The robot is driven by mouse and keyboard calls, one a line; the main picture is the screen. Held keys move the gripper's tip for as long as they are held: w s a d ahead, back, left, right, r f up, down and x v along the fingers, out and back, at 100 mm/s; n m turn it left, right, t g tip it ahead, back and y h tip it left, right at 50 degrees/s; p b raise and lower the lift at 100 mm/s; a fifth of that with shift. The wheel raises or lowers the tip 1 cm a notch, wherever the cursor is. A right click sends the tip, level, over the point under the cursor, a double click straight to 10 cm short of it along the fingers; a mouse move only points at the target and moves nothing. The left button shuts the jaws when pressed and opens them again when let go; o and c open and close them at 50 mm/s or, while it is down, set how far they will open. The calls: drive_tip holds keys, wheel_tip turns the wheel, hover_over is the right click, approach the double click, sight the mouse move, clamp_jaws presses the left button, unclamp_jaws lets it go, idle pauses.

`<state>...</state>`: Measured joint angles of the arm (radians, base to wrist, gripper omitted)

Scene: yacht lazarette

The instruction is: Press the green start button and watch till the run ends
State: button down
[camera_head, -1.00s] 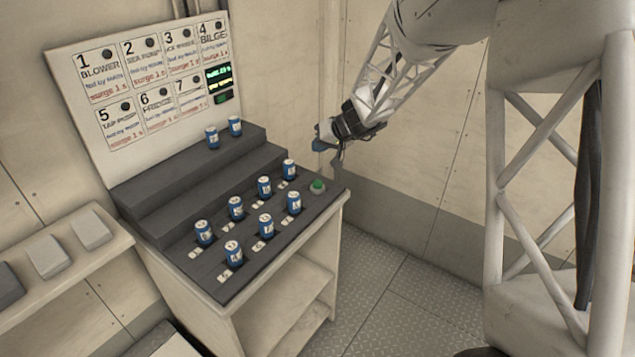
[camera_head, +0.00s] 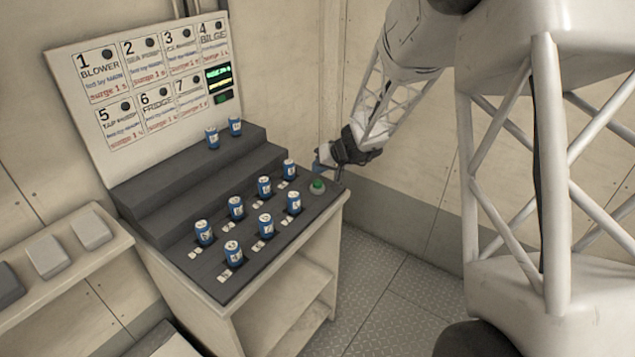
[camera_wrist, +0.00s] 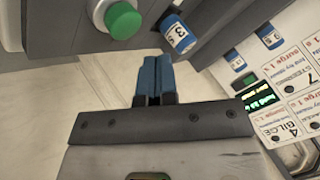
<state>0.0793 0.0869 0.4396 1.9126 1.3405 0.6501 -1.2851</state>
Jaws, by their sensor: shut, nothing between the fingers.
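The green start button (camera_head: 317,185) sits in a grey base at the right end of the dark console (camera_head: 216,282). In the wrist view the green button (camera_wrist: 122,20) is at the top left, just beyond my fingertips. My gripper (camera_head: 318,168) is beside the console's right edge, close to the button and apart from it. In the wrist view my gripper (camera_wrist: 153,62) shows two blue fingers pressed together with nothing between them. The board's small screen (camera_head: 218,77) shows green and yellow lines, too small to read.
Several blue cans, such as this one (camera_head: 233,253), stand in the console slots. Two more cans (camera_head: 212,138) stand on the upper step. The numbered board (camera_head: 152,58) rises behind. A side shelf (camera_head: 100,262) with grey blocks is at left.

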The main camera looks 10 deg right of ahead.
sight(319, 181)
drive_tip(key=shift+f, duration=0.7)
drive_tip(key=shift+f, duration=0.85)
idle(2.7)
drive_tip(key=shift+r, duration=0.1)
idle(0.3)
drive_tip(key=shift+r, duration=0.75)
drive_tip(key=shift+r, duration=0.15)
drive_tip(key=shift+r, duration=2.4)
